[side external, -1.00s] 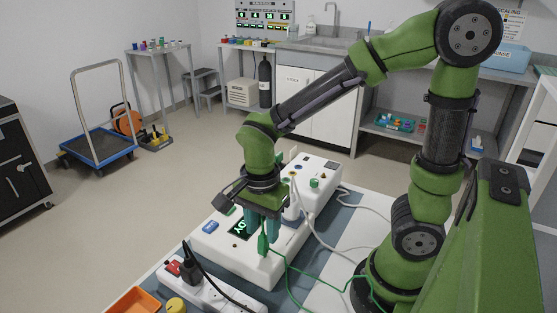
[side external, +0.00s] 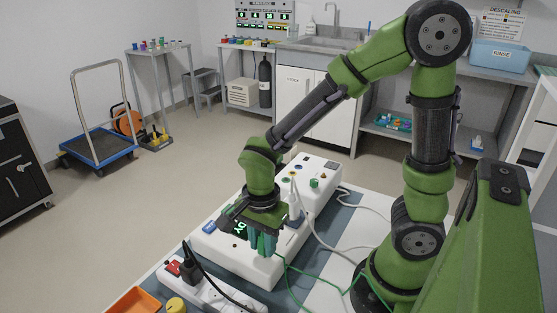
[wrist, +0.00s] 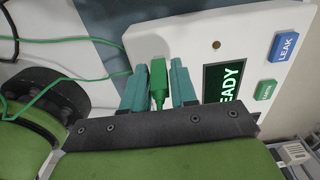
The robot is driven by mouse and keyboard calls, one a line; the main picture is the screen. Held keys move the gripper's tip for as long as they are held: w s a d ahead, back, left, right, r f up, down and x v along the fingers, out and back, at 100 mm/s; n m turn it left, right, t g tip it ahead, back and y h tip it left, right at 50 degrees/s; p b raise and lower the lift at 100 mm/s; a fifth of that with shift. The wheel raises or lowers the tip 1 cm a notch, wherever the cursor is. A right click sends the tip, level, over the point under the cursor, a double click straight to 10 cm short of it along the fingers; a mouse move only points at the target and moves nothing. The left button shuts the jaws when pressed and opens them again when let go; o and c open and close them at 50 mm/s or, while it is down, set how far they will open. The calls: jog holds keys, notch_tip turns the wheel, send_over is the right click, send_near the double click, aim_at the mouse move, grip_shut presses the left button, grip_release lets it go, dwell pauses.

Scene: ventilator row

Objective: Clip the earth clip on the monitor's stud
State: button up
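The green earth clip (wrist: 158,76) stands between the two teal fingers of my gripper (wrist: 157,88) in the wrist view, with what look like narrow gaps on both sides. My gripper is open around it; in the side view the gripper (side external: 263,243) is low over the near end of the white monitor (side external: 277,270). The clip is mostly hidden by the fingers there. A small brass stud (wrist: 216,44) shows bare on the monitor's top, to the right of the clip in the wrist view. A green lead (wrist: 60,82) runs off left from the clip.
The monitor has a lit READY screen (wrist: 222,80) and a blue LEAK button (wrist: 285,46). A white power strip (side external: 212,292) with a black plug (side external: 190,264) lies in front. An orange tray (side external: 135,301) and yellow knob-like item (side external: 176,305) are at the near edge.

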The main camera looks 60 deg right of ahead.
grip_shut()
jog(key=shift+r, duration=0.15)
jog(key=shift+r, duration=2.4)
